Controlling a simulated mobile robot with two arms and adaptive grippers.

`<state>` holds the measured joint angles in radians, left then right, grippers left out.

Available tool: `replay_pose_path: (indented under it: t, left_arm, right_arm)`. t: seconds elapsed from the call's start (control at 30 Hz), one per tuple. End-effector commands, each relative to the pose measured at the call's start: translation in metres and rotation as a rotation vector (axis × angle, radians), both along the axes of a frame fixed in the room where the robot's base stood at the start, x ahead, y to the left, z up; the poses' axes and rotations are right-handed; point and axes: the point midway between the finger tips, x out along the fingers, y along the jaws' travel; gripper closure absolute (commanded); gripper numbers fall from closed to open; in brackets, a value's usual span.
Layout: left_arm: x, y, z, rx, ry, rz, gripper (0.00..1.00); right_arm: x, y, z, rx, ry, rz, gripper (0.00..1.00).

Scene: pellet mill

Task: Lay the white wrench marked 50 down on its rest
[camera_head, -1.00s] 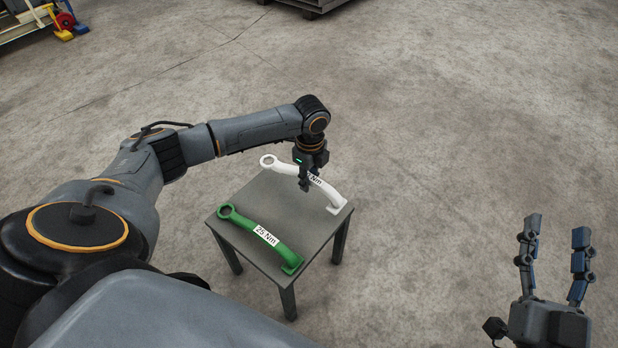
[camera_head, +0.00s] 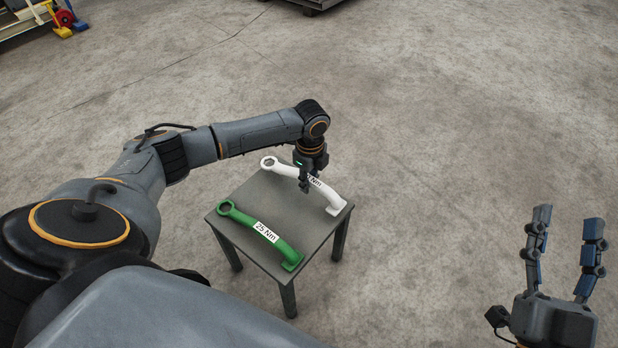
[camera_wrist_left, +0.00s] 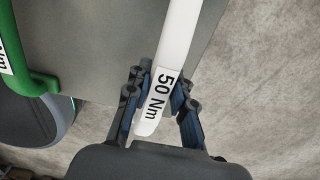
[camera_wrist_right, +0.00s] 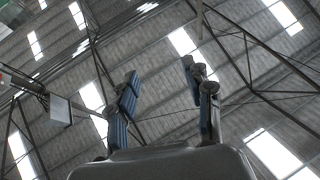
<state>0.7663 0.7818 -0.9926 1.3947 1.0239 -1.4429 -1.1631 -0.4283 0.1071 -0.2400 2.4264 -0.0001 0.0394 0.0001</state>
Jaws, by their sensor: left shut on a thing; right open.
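The white wrench (camera_head: 327,195) marked 50 Nm is at the far side of a small grey table (camera_head: 236,243). Its ring end is at the left and its foot end at the right. My left gripper (camera_head: 305,188) is shut on its handle near the label, from above. In the left wrist view the white wrench (camera_wrist_left: 182,40) runs between the two fingers (camera_wrist_left: 160,100), label at the grip. I cannot tell whether the wrench touches the table top. My right gripper (camera_head: 564,245) is open and empty; its spread fingers also show in the right wrist view (camera_wrist_right: 165,100).
A green wrench (camera_head: 245,220) marked 25 Nm lies on the near side of the same table, apart from the white one. It also shows in the left wrist view (camera_wrist_left: 15,50). The concrete floor (camera_head: 450,120) around the table is clear.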

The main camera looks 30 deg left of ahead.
Motion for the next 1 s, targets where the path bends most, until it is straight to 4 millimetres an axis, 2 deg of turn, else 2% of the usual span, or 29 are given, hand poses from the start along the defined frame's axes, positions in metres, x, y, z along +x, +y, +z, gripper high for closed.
replay_pose_path:
  t: [0.6,1.0]
  left_arm:
    - [0.001,0.0,-0.018,0.001,-0.002,0.001,1.0]
    - [0.001,0.0,-0.018,0.0,-0.002,0.0,1.0]
  right_arm:
    - [-0.007,-0.002,0.011,0.02,-0.071,0.0,0.49]
    - [-0.007,-0.001,0.012,0.021,-0.073,0.003,0.49]
